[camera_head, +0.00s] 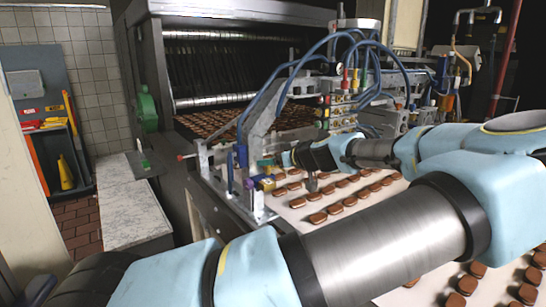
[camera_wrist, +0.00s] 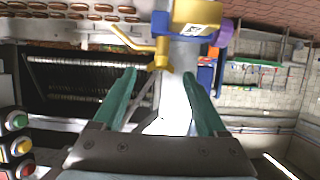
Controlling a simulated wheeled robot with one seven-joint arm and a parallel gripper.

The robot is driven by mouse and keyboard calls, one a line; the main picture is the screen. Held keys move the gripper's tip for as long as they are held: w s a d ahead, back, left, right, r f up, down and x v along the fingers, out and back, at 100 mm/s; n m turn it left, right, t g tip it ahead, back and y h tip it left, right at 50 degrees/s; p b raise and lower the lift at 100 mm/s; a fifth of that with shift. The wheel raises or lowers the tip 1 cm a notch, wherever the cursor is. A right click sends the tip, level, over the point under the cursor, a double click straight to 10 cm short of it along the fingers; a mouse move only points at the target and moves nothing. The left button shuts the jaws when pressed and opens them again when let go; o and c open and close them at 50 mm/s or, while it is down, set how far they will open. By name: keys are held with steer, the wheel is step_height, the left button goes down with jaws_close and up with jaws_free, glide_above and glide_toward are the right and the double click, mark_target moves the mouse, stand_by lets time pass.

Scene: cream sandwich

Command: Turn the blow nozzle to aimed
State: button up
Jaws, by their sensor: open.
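The likely blow nozzle is a yellow fitting (camera_wrist: 192,14) with a white label, a thin yellow arm and a short yellow tip, next to a purple knob (camera_wrist: 224,34). In the head view a small yellow fitting (camera_head: 267,184) sits low on the grey bracket. My gripper (camera_wrist: 159,73) is open, its two green fingers apart. The yellow tip shows in the gap between the fingertips, and I see no contact. In the head view my gripper (camera_head: 266,163) is beside the bracket, just above the yellow fitting, its fingers small and partly unclear.
The grey bracket (camera_head: 258,135) carries blue hoses and valves above a pale conveyor (camera_head: 292,213) with rows of brown biscuits. Red, yellow and green buttons (camera_wrist: 18,146) stand at the left of the wrist view. A pale counter (camera_head: 130,205) lies at the left.

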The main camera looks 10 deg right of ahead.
steer(key=shift+w, duration=0.15)
steer(key=shift+c, duration=0.2)
steer(key=shift+a, duration=0.1)
jaws_close()
stand_by(0.3)
